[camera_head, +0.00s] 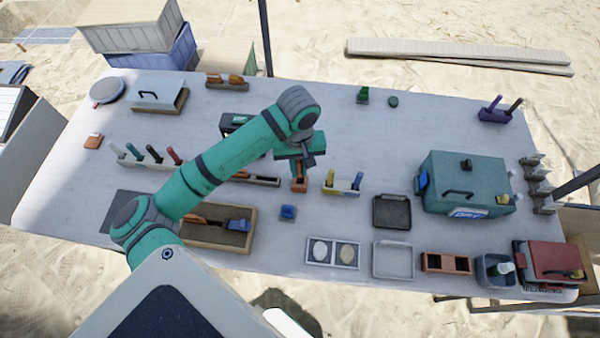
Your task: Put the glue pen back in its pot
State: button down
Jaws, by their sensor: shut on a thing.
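My gripper (299,168) points down over the middle of the table and is shut on the glue pen, which the fingers mostly hide. Right under the fingers is a small orange-brown block-like thing (299,186), which looks like the pot. I cannot tell from this view whether the pen is inside it or just above it.
A pale holder (343,190) with a yellow and a blue tool stands just right of the gripper. A long narrow tray (262,181) is close on its left, and a blue block (288,212) in front. A teal box (466,182) stands farther right. The table's back middle is mostly clear.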

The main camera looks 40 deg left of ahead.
aim_at(300, 172)
jog(key=f, duration=0.3)
jog(key=shift+w+d+f, duration=0.1)
jog(key=shift+w+f, duration=0.15)
jog(key=shift+f, duration=0.1)
jog(key=shift+s, duration=0.1)
jog(key=shift+f, duration=0.15)
jog(key=c, duration=1.7)
grip_release()
jog(key=shift+c, duration=0.2)
notch_tip(300, 172, up, 12)
jog(key=shift+r, duration=0.25)
jog(key=shift+f, duration=0.1)
